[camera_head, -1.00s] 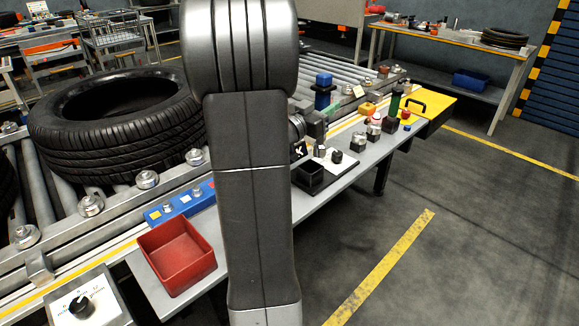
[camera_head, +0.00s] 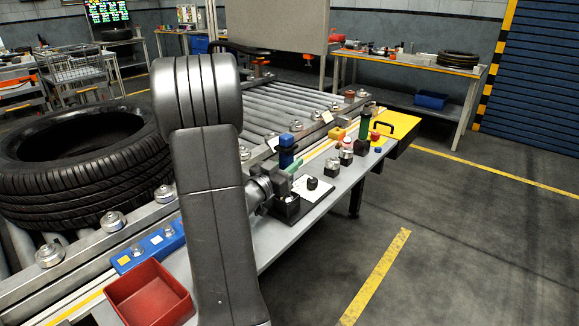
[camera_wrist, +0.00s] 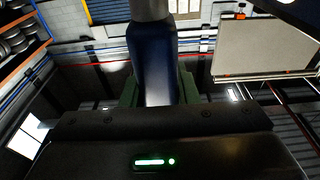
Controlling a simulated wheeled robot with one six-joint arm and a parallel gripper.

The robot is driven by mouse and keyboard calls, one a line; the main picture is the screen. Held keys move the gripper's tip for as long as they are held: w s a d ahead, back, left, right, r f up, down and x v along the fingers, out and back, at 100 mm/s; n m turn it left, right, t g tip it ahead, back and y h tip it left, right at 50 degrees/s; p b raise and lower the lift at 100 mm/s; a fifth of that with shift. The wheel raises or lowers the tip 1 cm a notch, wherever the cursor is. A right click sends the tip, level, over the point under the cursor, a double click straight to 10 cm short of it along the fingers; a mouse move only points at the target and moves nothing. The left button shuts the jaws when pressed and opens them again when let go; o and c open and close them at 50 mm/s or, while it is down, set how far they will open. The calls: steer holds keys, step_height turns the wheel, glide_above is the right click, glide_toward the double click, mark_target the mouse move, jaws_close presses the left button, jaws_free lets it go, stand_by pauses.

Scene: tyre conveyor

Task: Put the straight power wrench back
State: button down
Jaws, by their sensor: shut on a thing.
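The blue straight power wrench (camera_head: 287,152) is upright in my gripper (camera_head: 282,180). In the wrist view the blue wrench body (camera_wrist: 150,62) stands between the green fingers of my gripper (camera_wrist: 158,92), which are shut on it. A small black open-topped holder (camera_head: 286,210) sits on the grey bench shelf just below my gripper. The lower end of the wrench is hidden, so I cannot tell whether it is inside the holder. A green upright tool (camera_head: 365,117) stands farther along the shelf.
A red bin (camera_head: 150,295) and a blue socket strip (camera_head: 150,250) lie nearer me. A white sheet with a black knob (camera_head: 313,184), metal parts (camera_head: 331,170) and a yellow case (camera_head: 395,124) are beyond. A large tyre (camera_head: 80,160) rests on the rollers at left.

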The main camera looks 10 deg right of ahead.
steer(key=shift+f, duration=0.2)
steer(key=shift+f, duration=0.15)
steer(key=c, duration=1.1)
jaws_free()
steer(key=shift+r, duration=0.3)
steer(key=v, duration=0.7)
steer(key=shift+s+a+f+b, duration=0.15)
steer(key=shift+s+f+b, duration=0.05)
steer(key=shift+f+b, duration=0.1)
